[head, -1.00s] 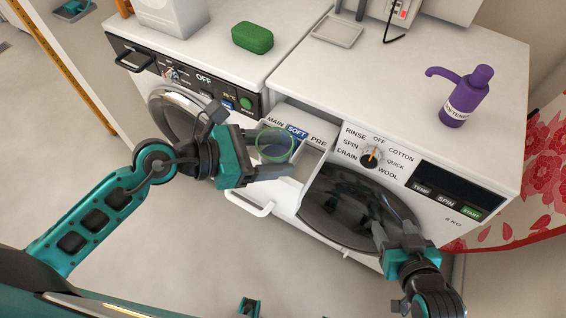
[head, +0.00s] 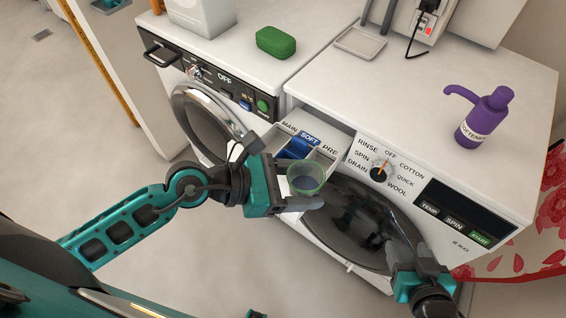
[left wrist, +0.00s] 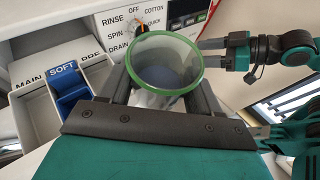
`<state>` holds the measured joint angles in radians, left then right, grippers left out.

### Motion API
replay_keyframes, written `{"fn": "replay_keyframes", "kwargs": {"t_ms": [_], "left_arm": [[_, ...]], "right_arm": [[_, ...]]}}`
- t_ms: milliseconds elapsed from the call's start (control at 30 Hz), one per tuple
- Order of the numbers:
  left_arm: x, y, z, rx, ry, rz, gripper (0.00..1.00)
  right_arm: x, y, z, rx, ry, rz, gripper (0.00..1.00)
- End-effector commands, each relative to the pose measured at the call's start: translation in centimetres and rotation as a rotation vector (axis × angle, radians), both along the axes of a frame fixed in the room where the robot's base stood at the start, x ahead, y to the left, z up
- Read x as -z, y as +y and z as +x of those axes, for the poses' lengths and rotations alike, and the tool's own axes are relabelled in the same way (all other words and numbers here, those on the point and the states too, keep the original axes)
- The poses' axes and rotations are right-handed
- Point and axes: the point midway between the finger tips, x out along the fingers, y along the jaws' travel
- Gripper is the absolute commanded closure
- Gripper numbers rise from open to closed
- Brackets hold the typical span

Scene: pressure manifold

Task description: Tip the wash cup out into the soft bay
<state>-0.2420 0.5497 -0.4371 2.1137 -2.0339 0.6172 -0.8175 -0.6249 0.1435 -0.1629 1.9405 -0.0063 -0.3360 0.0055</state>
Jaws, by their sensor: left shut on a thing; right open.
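The wash cup (head: 306,180) is clear with a green rim. My left gripper (head: 308,194) is shut on it and holds it about upright in front of the washer, by the drawer's PRE end. In the left wrist view the cup (left wrist: 168,62) shows a blue-grey area at its bottom; I cannot tell how much liquid that is. The soft bay (head: 296,149) is the blue-marked middle compartment of the open drawer, left of the cup; it also shows in the left wrist view (left wrist: 68,92). My right gripper (head: 424,256) is open and empty before the washer's right front.
The drawer also has MAIN and PRE compartments. A purple softener pump bottle (head: 484,118) and a grey tray (head: 360,43) stand on the washer top. The round washer door (head: 362,222) is below the cup.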

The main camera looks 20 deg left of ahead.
Motion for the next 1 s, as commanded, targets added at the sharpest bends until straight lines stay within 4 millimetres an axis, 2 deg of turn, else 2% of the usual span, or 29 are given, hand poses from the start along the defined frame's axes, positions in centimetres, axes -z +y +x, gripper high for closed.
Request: {"fn": "replay_keyframes", "kwargs": {"t_ms": [333,667,1000], "left_arm": [[-0.2,0.7,0.9,0.000,0.119,-0.093,0.67],[0.8,1.4,1.9,-0.001,0.252,-0.194,0.67],[-0.3,2.3,3.0,0.000,0.387,-0.297,0.67]], "right_arm": [[1.5,0.0,0.0,0.000,0.000,0.000,0.39],[3.8,0.0,0.0,0.001,0.000,0.001,0.39],[4.2,0.0,0.0,0.000,0.002,0.001,0.39]]}}
